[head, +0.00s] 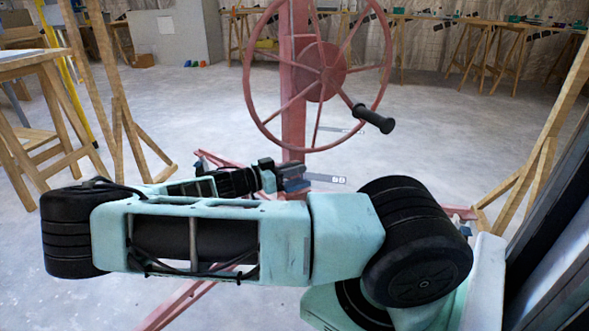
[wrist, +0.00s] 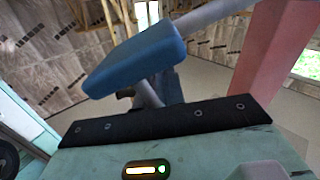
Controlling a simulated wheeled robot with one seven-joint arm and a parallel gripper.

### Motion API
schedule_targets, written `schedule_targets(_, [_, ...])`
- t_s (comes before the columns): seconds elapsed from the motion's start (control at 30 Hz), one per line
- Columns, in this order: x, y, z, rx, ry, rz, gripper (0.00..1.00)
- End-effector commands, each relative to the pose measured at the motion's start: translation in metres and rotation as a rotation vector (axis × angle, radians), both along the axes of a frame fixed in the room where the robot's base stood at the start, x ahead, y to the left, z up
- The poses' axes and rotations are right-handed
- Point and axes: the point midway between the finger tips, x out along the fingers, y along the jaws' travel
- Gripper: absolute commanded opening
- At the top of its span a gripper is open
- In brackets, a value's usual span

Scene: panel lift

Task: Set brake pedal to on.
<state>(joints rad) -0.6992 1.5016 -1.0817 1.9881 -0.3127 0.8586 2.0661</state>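A blue pad on a grey rod, which looks like the brake pedal (wrist: 135,58), fills the upper middle of the wrist view. The rod runs up to the right, towards a red post. In the head view a small blue part of it (head: 293,184) shows low by the post, beside my gripper (head: 284,171). My gripper is at the pad, at the foot of the post. Its fingers are small and dark in the head view and mostly hidden behind the pad in the wrist view. I cannot tell whether they touch or hold the pad.
A red handwheel (head: 320,70) with a black handle (head: 373,118) is mounted on the red post (head: 294,130) above my gripper. A small marked grey plate (head: 326,178) lies right of the pedal. Red base bars run along the floor. Wooden stands (head: 530,165) flank both sides; open floor lies behind.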

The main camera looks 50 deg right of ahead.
Motion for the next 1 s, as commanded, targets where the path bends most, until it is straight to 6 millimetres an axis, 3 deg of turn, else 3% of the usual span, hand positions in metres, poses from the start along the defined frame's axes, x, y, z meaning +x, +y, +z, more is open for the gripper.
schedule_targets(0.27, [-0.005,0.002,-0.003,-0.005,0.001,-0.006,0.00])
schedule_targets(0.47, [-0.014,0.007,-0.016,-0.012,-0.006,-0.007,0.00])
schedule_targets(1.0, [-0.036,0.017,-0.084,-0.233,-0.425,-0.010,0.00])
